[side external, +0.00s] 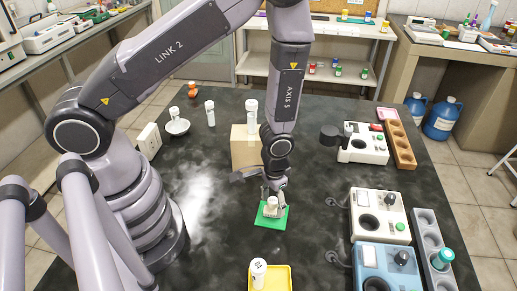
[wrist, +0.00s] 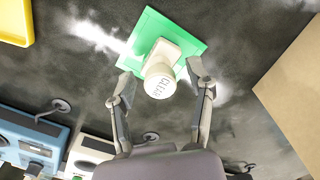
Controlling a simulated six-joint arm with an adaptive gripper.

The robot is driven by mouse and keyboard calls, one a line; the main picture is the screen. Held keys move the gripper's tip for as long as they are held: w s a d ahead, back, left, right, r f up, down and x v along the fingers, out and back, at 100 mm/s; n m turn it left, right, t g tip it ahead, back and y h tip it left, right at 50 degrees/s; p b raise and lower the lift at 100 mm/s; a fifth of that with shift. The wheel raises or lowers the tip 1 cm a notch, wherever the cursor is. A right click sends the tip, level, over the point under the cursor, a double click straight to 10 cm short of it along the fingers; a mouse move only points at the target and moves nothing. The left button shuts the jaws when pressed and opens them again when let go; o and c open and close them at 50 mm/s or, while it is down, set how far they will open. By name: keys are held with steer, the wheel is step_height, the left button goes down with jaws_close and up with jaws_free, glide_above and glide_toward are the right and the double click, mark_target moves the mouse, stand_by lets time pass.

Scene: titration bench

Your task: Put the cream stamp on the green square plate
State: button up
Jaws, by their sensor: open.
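The cream stamp (wrist: 160,78) stands on the green square plate (wrist: 147,27). It has a pale block base and a round knob with lettering on top. In the side external view the stamp (side external: 271,204) also shows on the green plate (side external: 268,222), partly behind my gripper. My gripper (wrist: 161,80) is open, with one finger on each side of the stamp. In the wrist view, gaps show between the fingertips and the stamp. My gripper (side external: 273,199) is low over the plate in the side external view.
A yellow tray (side external: 284,279) with a white bottle (side external: 258,272) is at the front. A cardboard box (side external: 245,148) stands behind my gripper. White instruments (side external: 381,215), a blue one (side external: 386,262) and a grey rack (side external: 427,232) line the right. Dark table is free at left.

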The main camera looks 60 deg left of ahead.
steer(key=shift+r, duration=0.1)
step_height(320, 180, up, 12)
step_height(320, 180, up, 14)
steer(key=t, duration=0.2)
glide_above(273, 200)
steer(key=s+a, duration=0.1)
steer(key=a, duration=0.4)
steer(key=s+a+r+t, duration=0.3)
steer(key=s+a+r, duration=0.4)
steer(key=s+r, duration=0.4)
steer(key=shift+s+r+t, duration=0.3)
steer(key=shift+s+r, duration=0.05)
steer(key=shift+s, duration=0.6)
